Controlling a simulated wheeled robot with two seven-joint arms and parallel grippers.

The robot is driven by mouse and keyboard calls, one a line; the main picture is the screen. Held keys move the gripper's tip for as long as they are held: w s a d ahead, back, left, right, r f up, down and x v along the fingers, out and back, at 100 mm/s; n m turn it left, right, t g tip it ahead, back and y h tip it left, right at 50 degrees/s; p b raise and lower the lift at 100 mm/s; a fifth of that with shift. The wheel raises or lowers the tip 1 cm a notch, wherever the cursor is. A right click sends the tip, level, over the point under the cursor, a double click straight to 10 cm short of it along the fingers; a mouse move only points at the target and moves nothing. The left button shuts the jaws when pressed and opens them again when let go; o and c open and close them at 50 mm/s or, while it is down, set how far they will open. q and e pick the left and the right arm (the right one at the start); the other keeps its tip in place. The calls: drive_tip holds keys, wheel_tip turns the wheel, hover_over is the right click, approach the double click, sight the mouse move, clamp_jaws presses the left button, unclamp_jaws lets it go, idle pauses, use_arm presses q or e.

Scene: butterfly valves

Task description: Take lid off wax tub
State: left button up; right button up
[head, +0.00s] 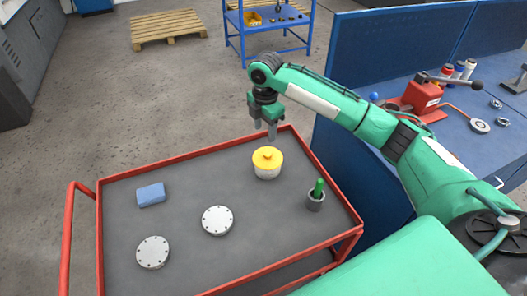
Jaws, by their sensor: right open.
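The wax tub (267,172) is a small white tub standing upright on the grey top of a red-framed cart. Its yellow lid (267,158) with a raised knob is on it. My right gripper (265,133) is above and just behind the lid in the picture, pointing down, with its fingers open and empty. It appears apart from the lid. My left gripper is not in view.
On the cart (185,178) are a blue block (151,195), two grey bolted discs (217,220) (153,252), and a dark cup (315,202) with a green handle. A blue workbench (455,130) with tools stands right. The cart's left back is clear.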

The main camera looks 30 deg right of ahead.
drive_tip(key=w+d+r, duration=0.1)
drive_tip(key=r, duration=0.1)
drive_tip(key=p, duration=0.2)
hover_over(268, 154)
drive_tip(key=f, duration=0.8)
drive_tip(key=shift+w+a+f, duration=0.1)
drive_tip(key=shift+w+f, duration=0.1)
drive_tip(key=shift+f, duration=0.15)
wheel_tip(268, 154, down, 4)
drive_tip(key=shift+s+f+p, duration=0.1)
drive_tip(key=shift+p, duration=0.55)
drive_tip(key=shift+f, duration=0.55)
drive_tip(key=c, duration=1.1)
